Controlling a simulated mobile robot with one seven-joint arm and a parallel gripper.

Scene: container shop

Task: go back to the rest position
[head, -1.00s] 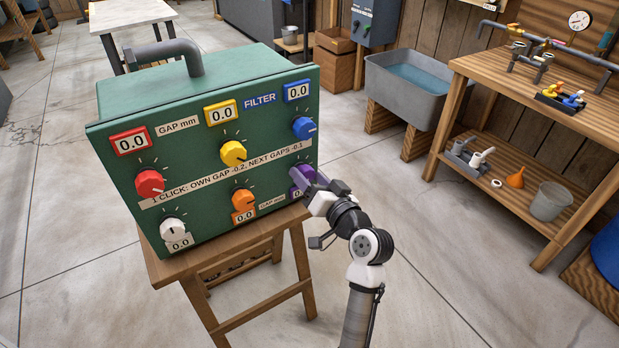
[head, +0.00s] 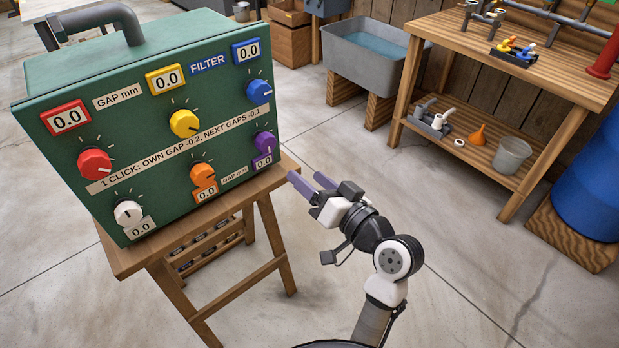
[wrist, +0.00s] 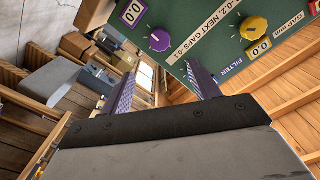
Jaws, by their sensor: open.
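My gripper (head: 308,183) is open and empty, just right of the green filter box and apart from it. Its two purple fingers also show in the wrist view (wrist: 160,90). The green box (head: 70,170) stands on a wooden stool (head: 277,235). Its front has red, yellow, blue, white, orange and purple knobs. The purple knob (head: 265,143) is the one nearest my gripper, and it also shows in the wrist view (wrist: 159,39). All the displays I can read show 0.0.
A grey sink (head: 365,85) stands behind on wooden blocks. A wooden workbench (head: 440,45) with pipes and small parts is at the back right. A blue barrel (head: 595,185) stands at the right edge. The concrete floor (head: 460,270) right of my arm is clear.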

